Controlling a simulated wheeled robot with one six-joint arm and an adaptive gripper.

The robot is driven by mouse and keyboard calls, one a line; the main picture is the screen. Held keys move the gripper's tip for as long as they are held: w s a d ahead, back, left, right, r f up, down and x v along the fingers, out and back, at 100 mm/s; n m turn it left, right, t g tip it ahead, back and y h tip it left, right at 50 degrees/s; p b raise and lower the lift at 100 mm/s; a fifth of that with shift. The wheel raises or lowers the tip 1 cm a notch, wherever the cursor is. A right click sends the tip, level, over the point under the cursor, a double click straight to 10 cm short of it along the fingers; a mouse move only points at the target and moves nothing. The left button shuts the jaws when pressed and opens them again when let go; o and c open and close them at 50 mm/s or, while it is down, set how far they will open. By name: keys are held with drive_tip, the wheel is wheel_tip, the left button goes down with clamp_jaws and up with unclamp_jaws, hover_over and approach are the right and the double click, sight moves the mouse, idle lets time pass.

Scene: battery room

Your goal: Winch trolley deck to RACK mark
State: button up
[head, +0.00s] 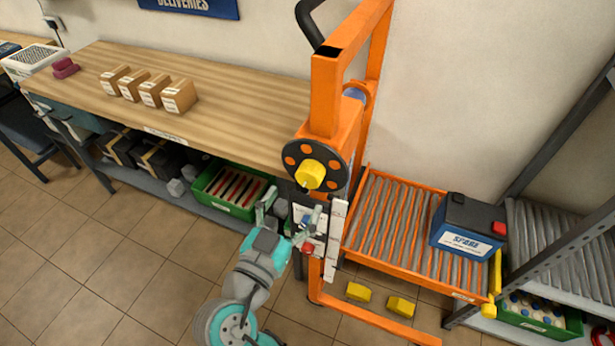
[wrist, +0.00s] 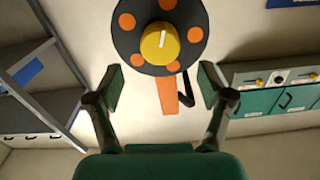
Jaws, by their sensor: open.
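The orange winch trolley (head: 325,95) stands right of the bench. Its black winch wheel with orange spots and a yellow knob (head: 310,174) faces me; in the wrist view the wheel (wrist: 128,48) and knob (wrist: 159,45) are at the top centre. The orange roller deck (head: 372,170) carries a blue battery labelled SPARE (head: 462,235). A white scale strip (head: 336,238) runs down the mast; its marks are too small to read. My gripper (head: 293,214) is open and empty below the wheel; in the wrist view its fingers (wrist: 160,88) are apart, with the knob beyond them.
The grey rack with rollers (head: 552,245) stands right of the deck. A wooden bench (head: 235,105) with several small boxes is on the left, with a green crate (head: 205,186) below. Two yellow blocks (head: 358,292) lie on the floor. Tiled floor is clear at lower left.

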sight(307, 181)
drive_tip(key=x, duration=0.7)
drive_tip(key=shift+w, duration=0.1)
drive_tip(key=c, duration=1.2)
drive_tip(key=shift+o, duration=0.2)
drive_tip(key=shift+m, duration=0.4)
drive_tip(key=m, duration=1.1)
drive_tip(key=shift+d, duration=0.1)
